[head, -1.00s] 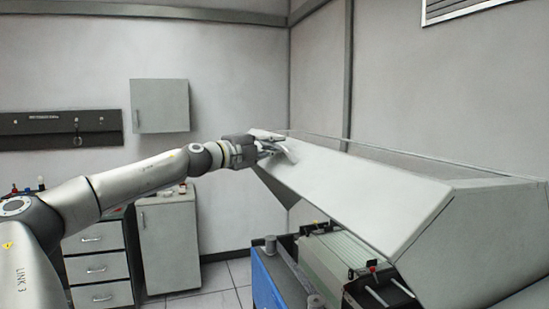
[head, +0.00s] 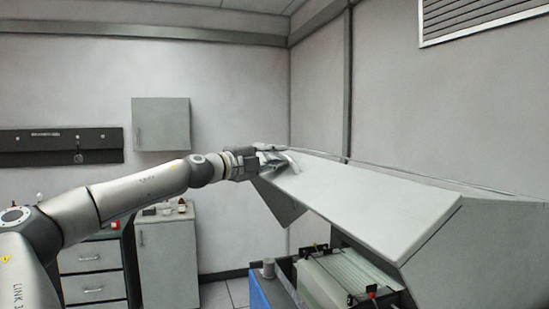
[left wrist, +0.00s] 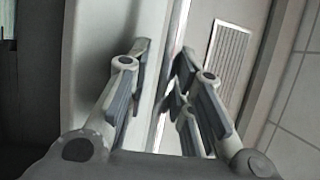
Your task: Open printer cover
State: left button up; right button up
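The printer cover (head: 360,205) is a large pale grey hinged panel, raised at a slant, with open space under its lower edge. The printer's inside (head: 345,275) shows beneath it, with a pale green ribbed block. My left gripper (head: 283,160) is at the cover's far left upper corner. In the left wrist view, the left gripper (left wrist: 163,60) has its fingers spread apart, with the pale cover's edge (left wrist: 158,105) running between them. Whether both fingers touch the cover cannot be told. My right gripper is not in view.
Drawers (head: 95,275) and a low cabinet (head: 167,260) stand behind my left arm. A wall cabinet (head: 161,124) hangs above.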

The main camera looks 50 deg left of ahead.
pick_arm(q)
jog(key=shift+s, duration=0.1)
jog(key=s, duration=1.2)
jog(key=shift+f, duration=0.4)
jog(key=shift+w, duration=0.1)
jog(key=shift+c, duration=0.3)
